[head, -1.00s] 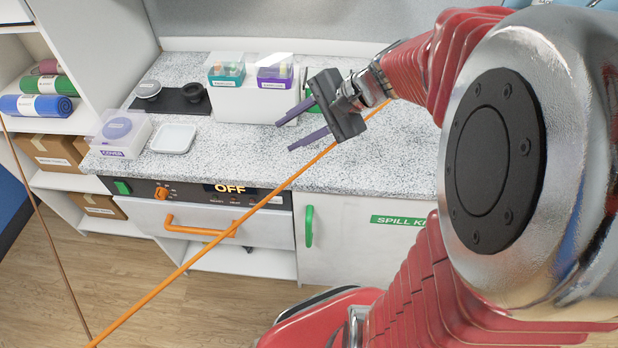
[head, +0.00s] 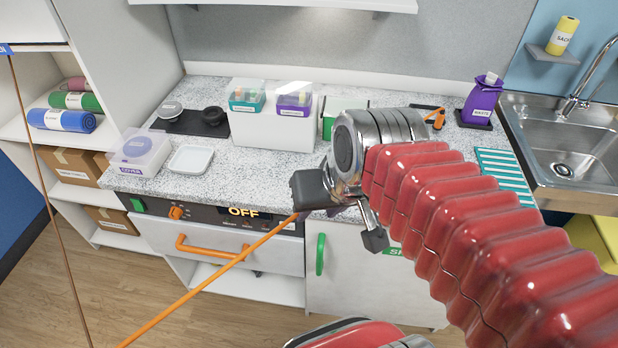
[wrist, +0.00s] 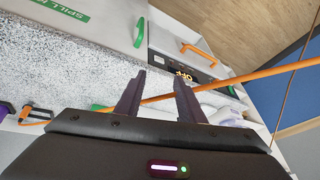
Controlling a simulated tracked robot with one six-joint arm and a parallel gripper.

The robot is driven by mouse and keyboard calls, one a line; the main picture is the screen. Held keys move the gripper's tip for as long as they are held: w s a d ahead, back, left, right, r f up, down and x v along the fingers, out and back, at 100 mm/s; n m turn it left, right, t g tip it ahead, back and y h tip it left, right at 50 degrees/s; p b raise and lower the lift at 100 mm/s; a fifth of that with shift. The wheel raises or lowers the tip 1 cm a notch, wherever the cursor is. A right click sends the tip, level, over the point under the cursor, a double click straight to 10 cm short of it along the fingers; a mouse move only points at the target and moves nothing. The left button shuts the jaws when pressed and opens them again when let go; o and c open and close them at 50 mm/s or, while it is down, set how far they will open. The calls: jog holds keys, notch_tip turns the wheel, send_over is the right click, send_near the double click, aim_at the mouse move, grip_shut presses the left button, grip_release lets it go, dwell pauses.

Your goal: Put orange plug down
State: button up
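The orange plug (head: 437,118) lies on the speckled counter at the back right, beside a dark holder with a purple bag. In the wrist view the plug (wrist: 27,113) shows at the left edge, well away from the fingers. The orange cable (head: 215,275) runs from the lower left up behind my gripper. In the wrist view the cable (wrist: 245,77) crosses behind the finger area; I cannot tell whether it touches them. My gripper (wrist: 158,76) is open, its two dark fingers apart with nothing held between them.
A purple waste bag (head: 483,100) stands near a steel sink (head: 570,135). A white box with small bins (head: 270,130) stands at the back. Below are a drawer with an orange handle (head: 205,248) and a cabinet with a green handle (head: 320,255). The counter's middle is partly hidden by my arm.

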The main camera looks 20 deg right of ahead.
jog(key=shift+s+d+r+n+t+h, duration=0.2)
jog(key=shift+s+n, duration=0.1)
jog(key=shift+n, duration=0.1)
jog(key=shift+s+d+r+n+t+h, duration=0.15)
jog(key=shift+s+n+h, duration=0.1)
jog(key=shift+n, duration=0.15)
jog(key=shift+a, duration=0.1)
dwell(0.8)
